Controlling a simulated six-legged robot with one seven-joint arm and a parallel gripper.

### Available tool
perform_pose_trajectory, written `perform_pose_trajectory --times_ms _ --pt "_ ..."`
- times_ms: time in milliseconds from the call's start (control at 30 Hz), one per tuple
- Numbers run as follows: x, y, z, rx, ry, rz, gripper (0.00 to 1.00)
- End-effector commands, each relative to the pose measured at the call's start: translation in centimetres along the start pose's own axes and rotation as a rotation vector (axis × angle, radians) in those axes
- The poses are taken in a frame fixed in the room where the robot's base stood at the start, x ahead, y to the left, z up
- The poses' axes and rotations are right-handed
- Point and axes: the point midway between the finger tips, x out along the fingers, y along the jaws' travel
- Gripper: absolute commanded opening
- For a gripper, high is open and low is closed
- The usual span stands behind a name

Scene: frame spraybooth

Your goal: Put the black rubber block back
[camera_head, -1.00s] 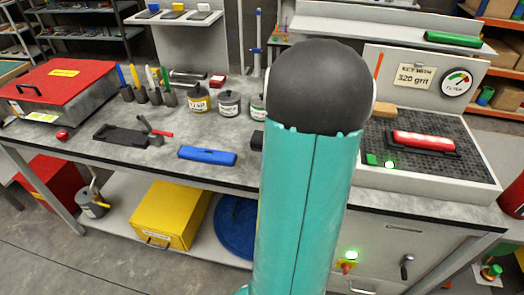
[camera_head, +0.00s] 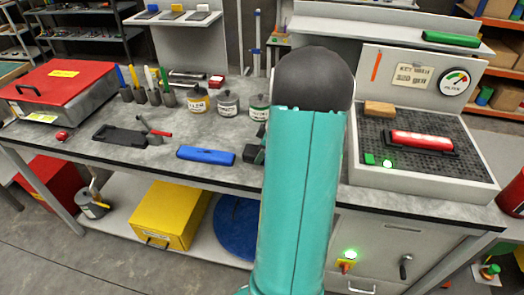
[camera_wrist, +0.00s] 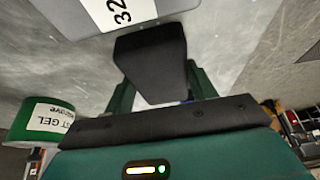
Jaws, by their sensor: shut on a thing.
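The black rubber block (camera_wrist: 150,62) is between the two green fingers of my gripper (camera_wrist: 160,88) in the wrist view. The gripper is shut on it. Its far end is close to a grey piece marked "32" (camera_wrist: 100,12); I cannot tell if they touch.
The grey bench (camera_head: 90,152) holds a blue bar (camera_head: 206,155), labelled tins (camera_head: 228,104) and a black holder (camera_head: 120,135). A walled grille tray (camera_head: 420,180) with a red sander (camera_head: 420,140) stands right. A green tin (camera_wrist: 40,122) is close left in the wrist view.

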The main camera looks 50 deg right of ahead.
Motion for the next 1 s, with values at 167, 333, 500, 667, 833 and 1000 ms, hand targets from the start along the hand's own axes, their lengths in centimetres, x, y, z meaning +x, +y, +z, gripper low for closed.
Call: perform_pose_trajectory --times_ms 167,333,500,667,833,1000 --pt "0.1 0.0 0.0 0.000 0.000 -0.001 0.78" --pt "0.1 0.0 0.0 0.000 0.000 -0.001 0.78" --pt "-0.3 0.0 -0.1 0.000 0.000 0.001 0.78" --pt "-2.5 0.1 -0.1 0.000 0.000 0.004 0.78" --pt "-6.2 0.1 -0.1 -0.002 0.000 0.004 0.78" --pt "-9.7 0.0 0.0 0.000 0.000 0.003 0.78"
